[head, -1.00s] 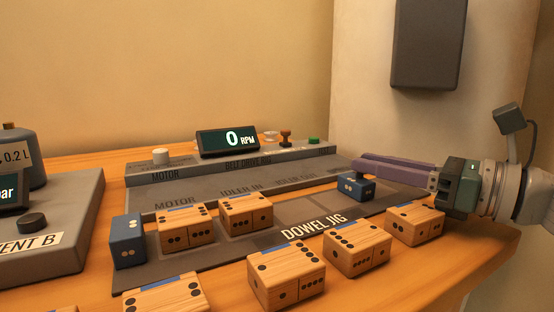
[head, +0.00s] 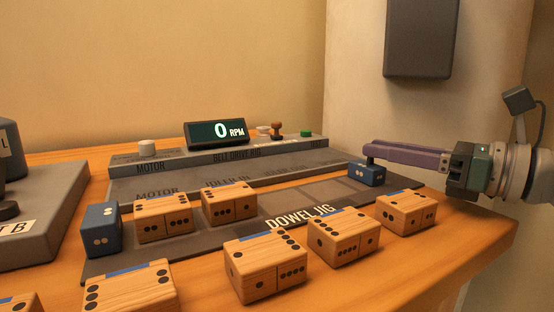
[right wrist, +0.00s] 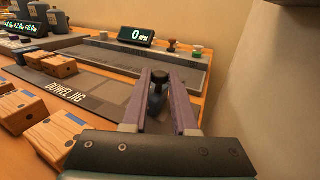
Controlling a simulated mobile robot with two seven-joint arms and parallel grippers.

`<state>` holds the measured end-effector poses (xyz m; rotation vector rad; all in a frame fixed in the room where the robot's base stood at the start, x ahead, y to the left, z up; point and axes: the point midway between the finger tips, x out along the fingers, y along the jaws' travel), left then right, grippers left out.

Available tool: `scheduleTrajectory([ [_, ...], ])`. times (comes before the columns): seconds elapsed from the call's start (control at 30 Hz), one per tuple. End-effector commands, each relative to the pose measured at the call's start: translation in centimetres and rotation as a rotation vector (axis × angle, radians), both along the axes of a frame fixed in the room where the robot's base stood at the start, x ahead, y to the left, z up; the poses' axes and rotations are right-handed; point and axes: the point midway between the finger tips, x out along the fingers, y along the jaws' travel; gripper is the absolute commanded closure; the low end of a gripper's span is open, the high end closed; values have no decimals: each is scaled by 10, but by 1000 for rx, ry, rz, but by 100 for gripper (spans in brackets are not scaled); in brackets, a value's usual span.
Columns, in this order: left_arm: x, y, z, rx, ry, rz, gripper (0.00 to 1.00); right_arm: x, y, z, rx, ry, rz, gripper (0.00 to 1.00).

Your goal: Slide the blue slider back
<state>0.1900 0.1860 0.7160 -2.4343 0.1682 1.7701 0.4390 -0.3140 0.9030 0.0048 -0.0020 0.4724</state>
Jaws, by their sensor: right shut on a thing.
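The blue slider (head: 366,176) is a small blue block with white dots and a dark knob on top. It sits at the far right end of the dark dowel jig (head: 330,202). My right gripper (head: 371,153) reaches in from the right and is shut on the slider's knob. In the right wrist view the slider (right wrist: 155,108) shows between the purple fingers, partly hidden by them. A fixed-looking blue block (head: 101,230) stands at the jig's left end. My left gripper is not in view.
Several wooden blocks with black dots stand on the jig and bench, including one (head: 406,209) nearest the gripper. A grey belt-drive rig with a display (head: 217,133) reading 0 RPM stands behind. A dark box (head: 420,38) hangs on the wall.

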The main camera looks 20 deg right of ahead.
Motion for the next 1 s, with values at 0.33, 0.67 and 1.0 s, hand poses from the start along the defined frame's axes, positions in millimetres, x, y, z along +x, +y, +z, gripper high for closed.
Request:
scheduleTrajectory([
  [0.33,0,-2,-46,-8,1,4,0,4,-49,-4,-5,3,-5,100],
  [0.67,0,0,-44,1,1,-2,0,4,-50,-3,-5,5,-9,69],
  [1.0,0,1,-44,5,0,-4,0,4,-49,-2,-4,3,-4,45],
])
